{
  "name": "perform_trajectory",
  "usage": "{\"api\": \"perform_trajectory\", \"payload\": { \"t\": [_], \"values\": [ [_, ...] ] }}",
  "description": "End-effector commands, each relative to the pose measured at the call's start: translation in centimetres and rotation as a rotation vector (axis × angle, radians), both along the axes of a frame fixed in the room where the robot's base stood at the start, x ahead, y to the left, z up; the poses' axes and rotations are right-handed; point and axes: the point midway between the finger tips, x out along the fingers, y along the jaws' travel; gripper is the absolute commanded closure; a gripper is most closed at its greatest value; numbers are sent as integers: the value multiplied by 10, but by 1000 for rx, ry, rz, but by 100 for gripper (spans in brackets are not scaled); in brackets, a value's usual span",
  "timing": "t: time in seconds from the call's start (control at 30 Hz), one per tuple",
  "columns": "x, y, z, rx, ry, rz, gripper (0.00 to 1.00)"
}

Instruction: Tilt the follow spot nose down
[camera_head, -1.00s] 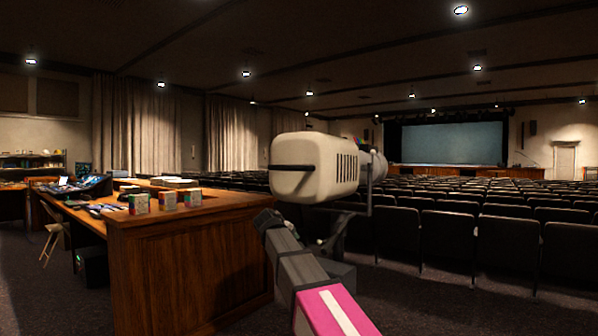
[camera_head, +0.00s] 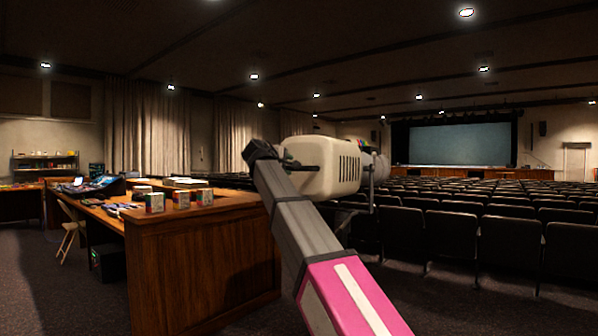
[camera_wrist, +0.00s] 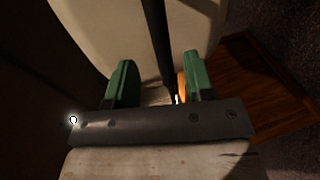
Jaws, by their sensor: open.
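The follow spot (camera_head: 335,165) is a cream, rounded housing with side vents, on a dark yoke in the middle of the head view. It looks about level. My gripper (camera_wrist: 160,78) is at the housing's near left end, and my wrist covers part of that end in the head view. In the wrist view, the green fingers stand apart. The follow spot's black bar handle (camera_wrist: 156,35) runs down between them, with no clear contact on either side. The cream housing (camera_wrist: 100,22) fills the view behind. The fingertips are mostly hidden in the head view.
A wooden desk (camera_head: 205,265) with small boxes (camera_head: 181,199) and a mixing console stands at left. Rows of dark seats (camera_head: 455,235) fill the right, facing a lit screen (camera_head: 458,144). Dark carpet lies between the desk and the seats.

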Motion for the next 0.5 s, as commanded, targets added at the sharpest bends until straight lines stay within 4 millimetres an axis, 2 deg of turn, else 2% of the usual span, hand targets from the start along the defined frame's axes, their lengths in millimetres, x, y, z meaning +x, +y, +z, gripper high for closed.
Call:
{"api": "perform_trajectory", "payload": {
  "t": [0.2,0.5],
  "values": [
    [36,-21,-10,1,1,-2,52],
    [64,-38,-18,2,-1,0,52]
  ]
}}
